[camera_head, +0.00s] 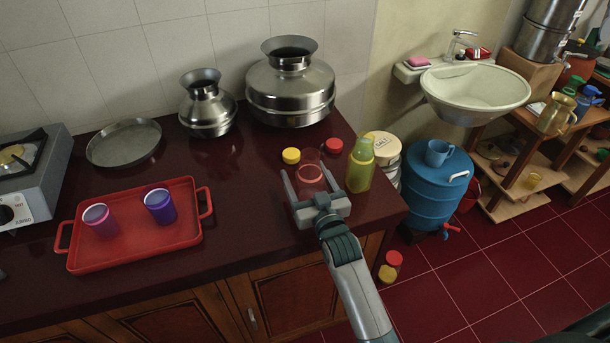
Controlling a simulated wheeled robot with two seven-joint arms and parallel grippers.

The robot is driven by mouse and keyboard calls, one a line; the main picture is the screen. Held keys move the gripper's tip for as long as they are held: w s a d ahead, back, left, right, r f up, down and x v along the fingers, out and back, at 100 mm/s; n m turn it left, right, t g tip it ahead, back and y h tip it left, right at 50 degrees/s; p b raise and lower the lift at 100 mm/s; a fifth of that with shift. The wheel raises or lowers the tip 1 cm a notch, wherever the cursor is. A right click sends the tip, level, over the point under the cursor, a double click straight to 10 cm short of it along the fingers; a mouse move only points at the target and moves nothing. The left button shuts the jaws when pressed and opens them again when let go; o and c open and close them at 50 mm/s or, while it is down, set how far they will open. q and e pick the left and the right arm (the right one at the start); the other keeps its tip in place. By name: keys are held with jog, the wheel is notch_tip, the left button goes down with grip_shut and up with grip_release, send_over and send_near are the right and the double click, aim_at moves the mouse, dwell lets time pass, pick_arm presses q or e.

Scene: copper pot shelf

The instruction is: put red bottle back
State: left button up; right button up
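A translucent red bottle (311,174) stands on the dark red counter (235,222) near its right end. My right gripper (307,176) comes in from the front with its fingers apart, one on each side of the red bottle. The fingers look spread wider than the bottle; whether either touches it is hard to tell. The gripper's palm hides the bottle's lower front. My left gripper cannot be made out in this view.
A green bottle (360,167) stands close right of my gripper. Metal pots (290,92) stand at the back. A red tray (135,249) with two cups is left. Counter between tray and gripper is clear.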

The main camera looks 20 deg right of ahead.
aim_at(312, 190)
jog(key=shift+s, duration=0.6)
jog(key=s+b, duration=0.1)
jog(key=s, duration=0.2)
jog(key=shift+s+d, duration=0.1)
jog(key=shift+s, duration=0.3)
jog(key=s+b, duration=0.1)
jog(key=s, duration=0.4)
jog(key=shift+s, duration=0.25)
jog(key=shift+s+d+r, duration=0.1)
jog(key=shift+s, duration=0.65)
pick_arm(q)
jog(key=w+d+t, duration=0.2)
jog(key=w, duration=0.4)
jog(key=shift+w+d+f+h, duration=0.2)
jog(key=shift+d+h, duration=0.1)
jog(key=shift+d, duration=0.1)
